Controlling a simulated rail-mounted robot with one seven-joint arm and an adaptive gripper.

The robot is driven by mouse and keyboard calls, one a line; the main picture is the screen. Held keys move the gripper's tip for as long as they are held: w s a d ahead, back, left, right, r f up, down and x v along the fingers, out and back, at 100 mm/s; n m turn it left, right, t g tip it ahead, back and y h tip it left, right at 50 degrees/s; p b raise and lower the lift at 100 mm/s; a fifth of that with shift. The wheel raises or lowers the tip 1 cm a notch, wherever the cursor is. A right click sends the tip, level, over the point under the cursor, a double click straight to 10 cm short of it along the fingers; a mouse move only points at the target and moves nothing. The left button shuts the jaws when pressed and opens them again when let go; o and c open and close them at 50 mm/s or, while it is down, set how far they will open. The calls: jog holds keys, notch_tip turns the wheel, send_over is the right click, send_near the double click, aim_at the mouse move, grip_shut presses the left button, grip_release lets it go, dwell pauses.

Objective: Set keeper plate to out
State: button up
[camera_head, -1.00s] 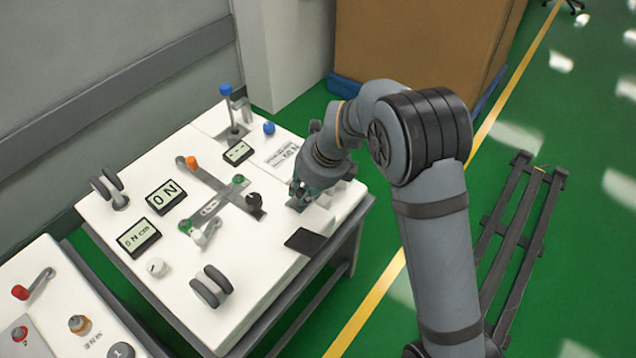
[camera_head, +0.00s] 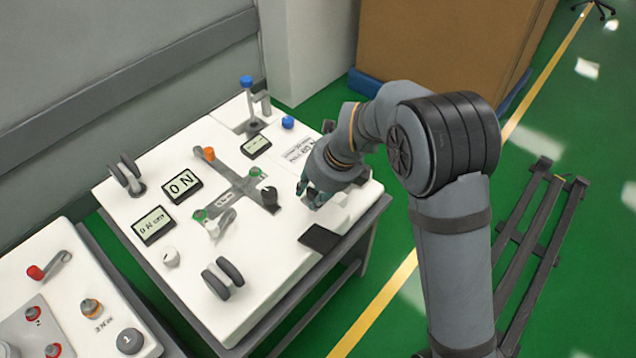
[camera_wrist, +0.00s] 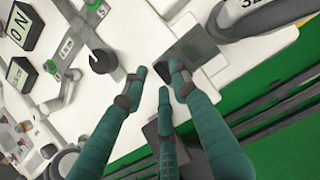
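My gripper (camera_head: 314,196) points down over the right part of the white console top, with several teal fingers. In the wrist view its fingertips (camera_wrist: 160,78) are spread apart, with white surface between them and nothing visibly held. A flat grey plate (camera_wrist: 196,44), possibly the keeper plate, lies just beyond the right fingertip, which overlaps its edge in the picture. I cannot tell whether they touch. In the head view the fingers and wrist mostly hide this plate. No readable label marks the plate's setting.
A black square pad (camera_head: 320,238) lies at the console's front edge. A black knob (camera_head: 269,196) and a cross-shaped grey track (camera_head: 240,187) are left of my gripper. Displays (camera_head: 181,186), grey rollers (camera_head: 222,278) and a blue-topped lever (camera_head: 247,83) also stand on the console.

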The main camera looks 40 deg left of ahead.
jog(key=v, duration=1.1)
jog(key=shift+r, duration=0.15)
jog(key=shift+d, duration=0.1)
jog(key=x, duration=1.2)
jog(key=shift+w, duration=0.5)
jog(key=shift+s, duration=0.1)
